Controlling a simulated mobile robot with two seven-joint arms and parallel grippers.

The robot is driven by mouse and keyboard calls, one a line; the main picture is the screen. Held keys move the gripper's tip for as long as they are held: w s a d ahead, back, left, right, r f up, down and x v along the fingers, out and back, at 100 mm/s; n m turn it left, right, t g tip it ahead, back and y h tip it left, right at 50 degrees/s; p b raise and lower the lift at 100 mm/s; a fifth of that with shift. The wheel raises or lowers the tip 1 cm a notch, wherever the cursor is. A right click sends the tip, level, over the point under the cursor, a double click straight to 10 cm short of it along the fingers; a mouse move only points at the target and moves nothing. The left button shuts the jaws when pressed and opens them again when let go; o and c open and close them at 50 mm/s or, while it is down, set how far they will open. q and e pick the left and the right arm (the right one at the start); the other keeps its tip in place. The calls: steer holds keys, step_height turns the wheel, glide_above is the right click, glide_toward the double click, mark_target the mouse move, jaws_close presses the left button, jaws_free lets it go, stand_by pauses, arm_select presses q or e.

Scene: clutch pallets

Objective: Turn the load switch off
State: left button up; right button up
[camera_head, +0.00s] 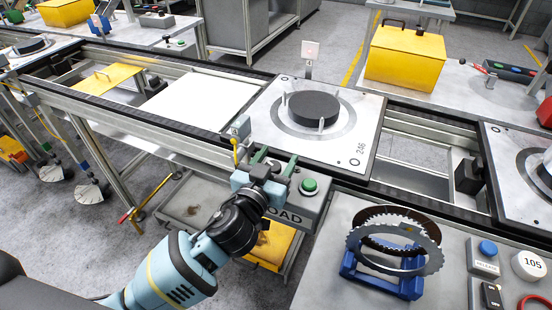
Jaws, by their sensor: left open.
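The load switch panel (312,203) is a grey box on the front rail, with the lettering "OAD" showing and the start of the word covered. A green round button (309,185) sits on its right part. My left gripper (275,161) is over the panel's left part, left of the green button. Its two green-tipped fingers are apart and point toward the rail. The gripper hides whatever switch lever is beneath it, so I cannot tell the lever's position or whether the fingers touch it. My right gripper is not in view.
A small grey box with a yellow stem (238,133) stands left of the gripper. Toothed rings on a blue stand (352,272) are at right.

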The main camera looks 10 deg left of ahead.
arm_select(q)
steer(key=c, duration=1)
steer(key=shift+o, duration=0.2)
steer(key=shift+f+n+y+b, duration=0.2)
steer(key=shift+n+y+b, duration=0.75)
steer(key=shift+y, duration=0.75)
steer(key=shift+a+n+y+b, duration=0.25)
steer(key=shift+n+y+b, duration=0.45)
steer(key=shift+n+y, duration=0.55)
steer(key=shift+y, duration=0.45)
steer(key=shift+a+r+b, duration=0.1)
steer(key=shift+b, duration=0.2)
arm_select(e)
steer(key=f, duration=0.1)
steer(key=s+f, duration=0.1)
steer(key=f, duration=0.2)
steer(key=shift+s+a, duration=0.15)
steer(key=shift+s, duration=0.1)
arm_select(q)
steer(key=o, duration=1)
steer(key=shift+c, duration=0.2)
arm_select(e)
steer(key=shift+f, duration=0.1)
